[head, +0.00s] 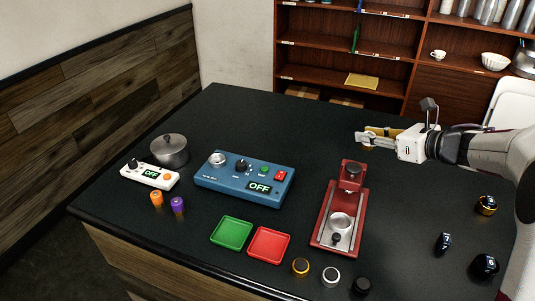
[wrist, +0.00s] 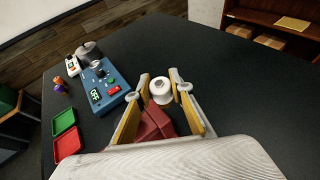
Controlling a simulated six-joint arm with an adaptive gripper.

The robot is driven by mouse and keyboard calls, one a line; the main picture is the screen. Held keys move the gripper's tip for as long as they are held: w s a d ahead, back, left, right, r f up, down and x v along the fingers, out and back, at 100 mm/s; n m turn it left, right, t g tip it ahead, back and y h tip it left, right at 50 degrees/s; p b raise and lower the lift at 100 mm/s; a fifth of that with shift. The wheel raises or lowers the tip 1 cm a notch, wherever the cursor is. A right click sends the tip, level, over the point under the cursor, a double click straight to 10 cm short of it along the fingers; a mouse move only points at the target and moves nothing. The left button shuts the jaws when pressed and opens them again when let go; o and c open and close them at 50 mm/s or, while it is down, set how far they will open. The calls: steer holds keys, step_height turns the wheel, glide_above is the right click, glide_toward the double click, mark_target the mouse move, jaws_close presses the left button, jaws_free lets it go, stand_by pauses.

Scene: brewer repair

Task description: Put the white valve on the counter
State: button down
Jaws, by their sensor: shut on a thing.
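The white valve (wrist: 160,91) is a small round white piece with a dark hole in its top. It sits between the two fingertips of my gripper (wrist: 161,82) in the wrist view. My gripper (head: 368,138) is shut on it and holds it above the black counter (head: 290,130), up and behind the red brewer (head: 349,178) in the head view. In the head view the fingers largely hide the valve. The brewer's red top (wrist: 152,122) shows between the fingers in the wrist view.
A blue control box (head: 244,179), a white timer box (head: 149,174) and a pot (head: 170,150) stand to the left. Green (head: 232,233) and red (head: 268,245) trays lie in front. Rings and dark knobs lie at front right. The counter's back middle is clear.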

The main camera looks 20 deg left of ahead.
steer(key=s+a+n+g+y, duration=0.1)
steer(key=s+a+n+g, duration=0.1)
steer(key=s+a, duration=0.5)
steer(key=s+a+n+g, duration=0.2)
steer(key=a+g, duration=0.1)
steer(key=a, duration=0.7)
steer(key=s+a+n+g+y, duration=0.1)
steer(key=s+a+n+g, duration=0.1)
steer(key=s+a, duration=0.5)
steer(key=s+a+n+g, duration=0.3)
steer(key=s+a+g, duration=0.1)
steer(key=s+a, duration=0.75)
steer(key=shift+n, duration=0.3)
steer(key=shift+w+a+f, duration=0.15)
steer(key=shift+a+f, duration=0.15)
steer(key=shift+f, duration=0.55)
steer(key=shift+w+a+f, duration=0.2)
steer(key=shift+a+f, duration=0.05)
steer(key=shift+f, duration=0.6)
steer(key=shift+w+a+f, duration=0.15)
steer(key=shift+a+f, duration=0.15)
steer(key=shift+f, duration=0.55)
steer(key=shift+f, duration=3.15)
steer(key=shift+f, duration=1.85)
